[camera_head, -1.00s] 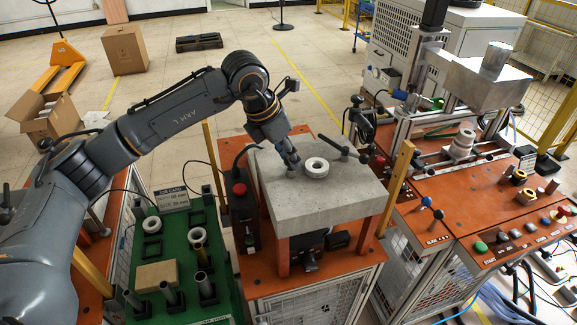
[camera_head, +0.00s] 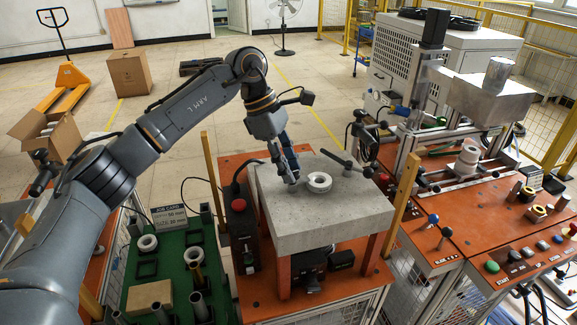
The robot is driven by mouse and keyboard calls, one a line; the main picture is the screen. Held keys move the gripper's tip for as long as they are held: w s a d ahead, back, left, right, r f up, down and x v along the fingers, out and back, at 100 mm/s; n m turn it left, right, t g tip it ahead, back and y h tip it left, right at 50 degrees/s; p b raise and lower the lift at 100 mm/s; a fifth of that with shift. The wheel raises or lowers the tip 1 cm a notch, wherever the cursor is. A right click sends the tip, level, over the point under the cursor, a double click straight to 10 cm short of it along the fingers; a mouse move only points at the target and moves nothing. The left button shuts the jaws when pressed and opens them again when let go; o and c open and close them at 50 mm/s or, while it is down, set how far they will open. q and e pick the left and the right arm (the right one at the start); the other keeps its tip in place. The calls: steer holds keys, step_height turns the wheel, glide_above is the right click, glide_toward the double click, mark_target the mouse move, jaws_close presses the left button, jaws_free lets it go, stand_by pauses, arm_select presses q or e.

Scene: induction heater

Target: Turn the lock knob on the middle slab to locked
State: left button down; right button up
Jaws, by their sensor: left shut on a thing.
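The middle slab (camera_head: 325,222) is a thick grey block on orange legs in the centre. My left gripper (camera_head: 291,179) points down at the slab's top, left of a white ring (camera_head: 319,182). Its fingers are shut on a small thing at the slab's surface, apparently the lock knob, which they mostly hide. The knob's setting cannot be read. A black lever with a crossbar (camera_head: 345,163) stands on the slab behind and right of the ring, apart from the fingers. My right gripper is not in view.
A black box with a red button (camera_head: 238,205) stands close to the slab's left side. Yellow posts (camera_head: 402,190) flank the slab. A green board (camera_head: 172,245) with rings and tubes lies at the lower left. An orange machine bench (camera_head: 455,225) stands at the right.

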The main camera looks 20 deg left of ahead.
arm_select(q)
steer(key=shift+w+m+g, duration=0.1)
steer(key=shift+m+g, duration=0.3)
steer(key=shift+m, duration=0.6)
steer(key=c, duration=1)
jaws_free()
steer(key=v, duration=1.2)
steer(key=shift+w+d, duration=0.1)
